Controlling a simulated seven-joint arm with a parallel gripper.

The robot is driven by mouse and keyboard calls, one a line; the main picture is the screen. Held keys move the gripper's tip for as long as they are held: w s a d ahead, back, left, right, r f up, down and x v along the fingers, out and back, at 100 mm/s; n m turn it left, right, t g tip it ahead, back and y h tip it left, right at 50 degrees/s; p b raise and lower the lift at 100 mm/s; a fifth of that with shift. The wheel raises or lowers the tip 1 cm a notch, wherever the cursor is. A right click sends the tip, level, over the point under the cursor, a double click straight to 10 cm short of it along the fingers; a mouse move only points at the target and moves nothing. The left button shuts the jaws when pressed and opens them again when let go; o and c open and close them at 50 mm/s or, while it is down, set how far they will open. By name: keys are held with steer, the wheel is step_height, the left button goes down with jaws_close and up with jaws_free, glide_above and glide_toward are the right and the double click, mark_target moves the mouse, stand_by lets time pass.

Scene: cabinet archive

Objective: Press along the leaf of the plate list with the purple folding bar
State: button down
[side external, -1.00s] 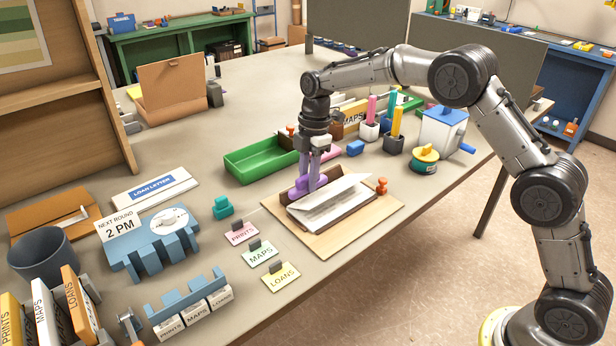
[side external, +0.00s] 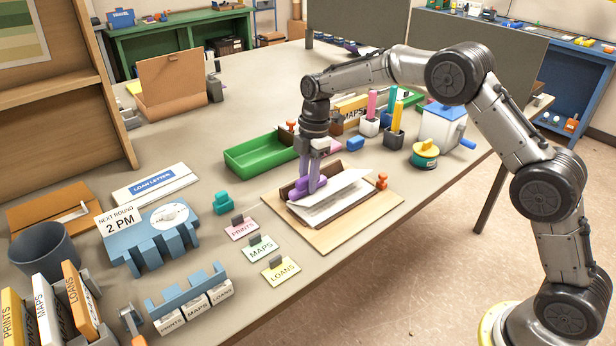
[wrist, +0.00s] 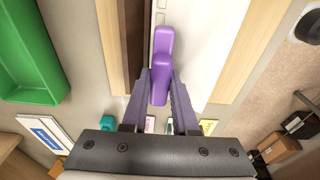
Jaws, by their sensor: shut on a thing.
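My gripper (side external: 310,178) is shut on the purple folding bar (side external: 303,190). The bar also shows between my fingers in the wrist view (wrist: 161,70). The plate list lies open on a tan board (side external: 350,221), with a brown cover (side external: 330,169) and a white leaf (side external: 334,198). The leaf stands tilted up on its right side in the side view. The bar is at the leaf's left end there. In the wrist view the bar lies over the inner edge of the white leaf (wrist: 196,40), beside the brown strip (wrist: 136,30). I cannot tell whether it touches the leaf.
An orange peg (side external: 382,180) stands at the board's right corner. A green tray (side external: 262,158) is behind to the left. Label cards (side external: 262,248) lie in front left.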

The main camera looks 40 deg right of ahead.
mark_target(322, 177)
steer(key=shift+f, duration=0.8)
steer(key=shift+d, duration=3.85)
steer(key=shift+d+f, duration=0.1)
steer(key=shift+d, duration=1.05)
steer(key=shift+s+a, duration=0.1)
steer(key=shift+a, duration=1.15)
steer(key=shift+a+r, duration=0.2)
steer(key=shift+a, duration=1.35)
steer(key=shift+a+f, duration=0.15)
steer(key=shift+a, duration=0.85)
steer(key=shift+a+f, duration=0.1)
steer(key=shift+a, duration=0.9)
steer(key=shift+a+f, duration=0.1)
steer(key=shift+a, duration=0.15)
